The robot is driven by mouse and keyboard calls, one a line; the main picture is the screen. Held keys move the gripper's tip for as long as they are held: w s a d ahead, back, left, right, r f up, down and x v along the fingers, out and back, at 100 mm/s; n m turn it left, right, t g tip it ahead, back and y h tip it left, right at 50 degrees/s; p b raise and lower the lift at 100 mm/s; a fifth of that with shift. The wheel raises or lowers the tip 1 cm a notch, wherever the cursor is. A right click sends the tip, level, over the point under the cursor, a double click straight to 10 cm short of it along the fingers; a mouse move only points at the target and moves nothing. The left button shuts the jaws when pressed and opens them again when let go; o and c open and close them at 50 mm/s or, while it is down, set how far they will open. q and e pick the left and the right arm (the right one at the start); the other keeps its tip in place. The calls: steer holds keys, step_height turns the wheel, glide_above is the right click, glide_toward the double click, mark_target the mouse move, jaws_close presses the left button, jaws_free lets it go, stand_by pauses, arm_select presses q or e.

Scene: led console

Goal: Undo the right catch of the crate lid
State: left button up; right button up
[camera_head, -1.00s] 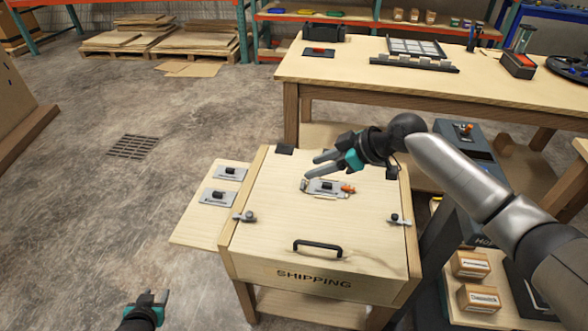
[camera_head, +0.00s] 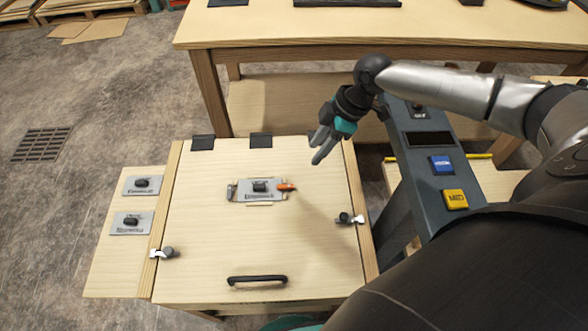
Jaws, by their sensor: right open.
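The pale wooden crate lid (camera_head: 210,235) lies flat and closed, with a black handle (camera_head: 257,280) near its front edge. The right catch (camera_head: 348,218) is a small dark and light metal fitting at the lid's right edge. I cannot tell its exact setting. The left catch (camera_head: 163,252) sits at the lid's left edge. My right gripper (camera_head: 316,151) is open and empty above the lid's back right part, behind and apart from the right catch. My left gripper is out of the picture.
A switch plate with an orange-tipped part (camera_head: 285,187) sits mid-lid. Two switch plates (camera_head: 131,222) lie on the side shelf at left. A dark console (camera_head: 420,170) with blue and yellow buttons stands at right. A workbench (camera_head: 290,28) is behind. My dark body covers the lower right.

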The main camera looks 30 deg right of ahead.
mark_target(290, 186)
steer(key=b+x, duration=0.3)
steer(key=x, duration=1.1)
steer(key=shift+a+f+b, duration=0.2)
steer(key=shift+f+b, duration=0.15)
jaws_close()
